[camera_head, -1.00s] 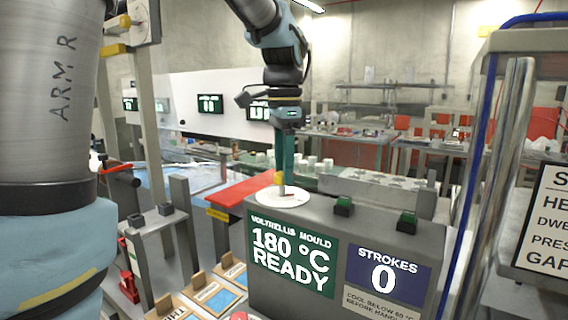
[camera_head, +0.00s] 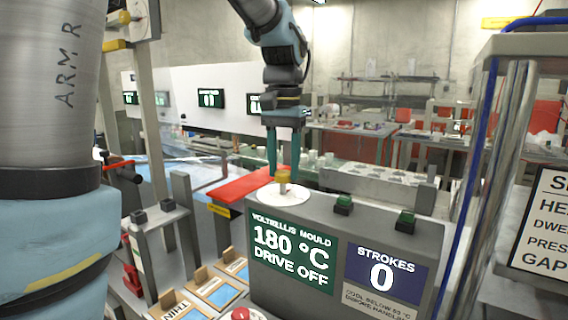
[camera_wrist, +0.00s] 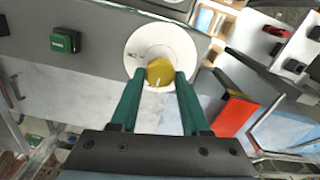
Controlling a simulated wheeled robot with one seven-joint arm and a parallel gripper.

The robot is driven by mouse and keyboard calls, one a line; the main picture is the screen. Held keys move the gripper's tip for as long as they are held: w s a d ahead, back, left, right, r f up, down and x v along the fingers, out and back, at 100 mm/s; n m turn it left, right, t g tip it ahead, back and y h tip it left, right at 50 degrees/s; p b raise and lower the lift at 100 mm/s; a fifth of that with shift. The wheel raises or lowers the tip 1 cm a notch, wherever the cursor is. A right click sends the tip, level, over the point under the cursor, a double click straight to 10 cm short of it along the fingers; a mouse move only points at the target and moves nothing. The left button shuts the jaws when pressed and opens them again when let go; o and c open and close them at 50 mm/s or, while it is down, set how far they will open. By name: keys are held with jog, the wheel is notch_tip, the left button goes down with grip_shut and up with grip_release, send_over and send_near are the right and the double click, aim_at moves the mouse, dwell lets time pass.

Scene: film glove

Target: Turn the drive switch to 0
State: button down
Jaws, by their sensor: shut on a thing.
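The drive switch is a yellow knob (camera_head: 283,177) on a round white dial (camera_head: 270,196) on top of the grey mould console. In the wrist view the knob (camera_wrist: 159,72) has a pale pointer line, and the white dial (camera_wrist: 170,38) surrounds it. The dial markings are too small to read. My gripper (camera_head: 284,172) points down from above, its two green fingers at either side of the knob. In the wrist view my gripper (camera_wrist: 160,76) is shut on the knob. The console display (camera_head: 290,252) reads "180 °C DRIVE OFF".
Two green push buttons (camera_head: 343,204) (camera_head: 405,221) stand on the console right of the dial. A "STROKES 0" panel (camera_head: 384,276) is on its front. A red surface (camera_head: 240,190) lies behind left. A post and blue cable (camera_head: 475,150) rise at the right.

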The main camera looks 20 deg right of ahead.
aim_at(284, 171)
jog(key=shift+n, duration=0.4)
jog(key=shift+c, duration=1.9)
grip_release()
jog(key=shift+r, duration=0.1)
notch_tip(284, 171, up, 11)
jog(key=b, duration=0.2)
jog(key=shift+f, duration=0.2)
